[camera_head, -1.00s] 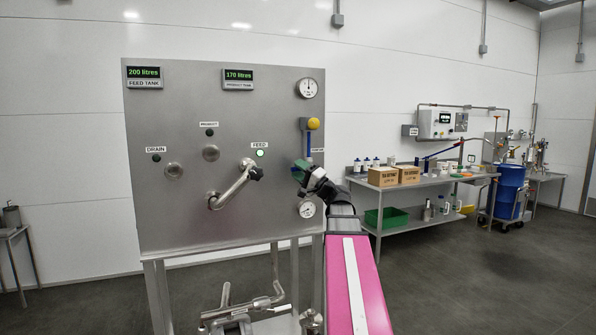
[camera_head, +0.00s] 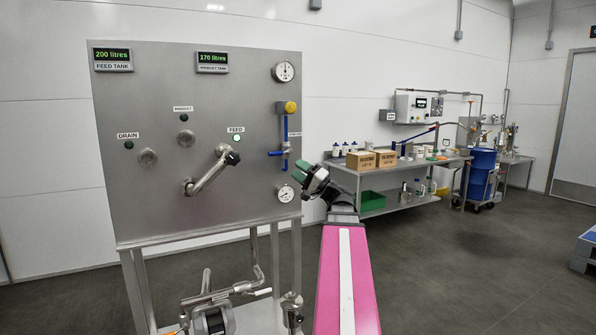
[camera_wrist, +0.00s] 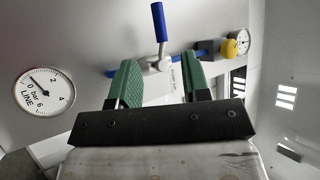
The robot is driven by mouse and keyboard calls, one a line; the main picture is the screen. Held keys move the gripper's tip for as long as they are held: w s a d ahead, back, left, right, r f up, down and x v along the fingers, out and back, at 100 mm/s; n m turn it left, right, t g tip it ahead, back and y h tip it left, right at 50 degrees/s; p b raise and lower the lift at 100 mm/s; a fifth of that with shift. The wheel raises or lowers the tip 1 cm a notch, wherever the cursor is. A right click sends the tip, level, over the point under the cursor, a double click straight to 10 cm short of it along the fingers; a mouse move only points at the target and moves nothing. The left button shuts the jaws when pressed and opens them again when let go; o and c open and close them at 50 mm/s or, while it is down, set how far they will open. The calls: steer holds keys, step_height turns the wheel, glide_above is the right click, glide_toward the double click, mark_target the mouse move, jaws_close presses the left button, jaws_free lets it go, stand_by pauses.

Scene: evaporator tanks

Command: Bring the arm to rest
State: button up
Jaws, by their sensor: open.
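My gripper (camera_head: 302,178) is at the end of my pink arm, in front of the lower right part of the steel panel (camera_head: 200,85) in the head view. In the wrist view its two green fingers (camera_wrist: 163,88) stand apart with nothing between them. A valve with a blue handle (camera_head: 284,128) and a yellow knob (camera_head: 290,107) is on the panel's right side, up and left of my gripper. In the wrist view the blue handle (camera_wrist: 158,22) shows beyond the fingers. I see a gap between my gripper and the panel in the head view.
A bent pipe (camera_head: 210,172) sticks out from the panel at FEED, where a green light (camera_head: 237,138) glows. A gauge (camera_head: 285,193) sits close left of my gripper. A bench (camera_head: 345,170) with boxes and a blue drum (camera_head: 481,172) stand behind.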

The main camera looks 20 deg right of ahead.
steer(key=w+a+f+n+g+h, duration=0.1)
steer(key=a+f+g+h, duration=0.15)
steer(key=a+f, duration=0.5)
steer(key=a+f+g+h, duration=0.1)
steer(key=a+f+g, duration=0.3)
steer(key=f, duration=0.7)
steer(key=w+a+f+n+g+h, duration=0.1)
steer(key=a+f+g, duration=0.4)
steer(key=f, duration=0.4)
steer(key=s+a+f+n+g+h, duration=0.1)
steer(key=s+a+f+g+h, duration=0.1)
steer(key=f, duration=0.5)
steer(key=s+a+f+n+g+h, duration=0.1)
steer(key=s+a+f+g+h, duration=0.1)
steer(key=s+f+h, duration=0.3)
steer(key=s+a+f+n+g+h, duration=0.2)
steer(key=s+f, duration=0.4)
steer(key=f, duration=0.5)
steer(key=shift+a+h, duration=0.45)
steer(key=shift+h, duration=0.4)
steer(key=shift+a+g, duration=0.1)
steer(key=shift+g, duration=0.15)
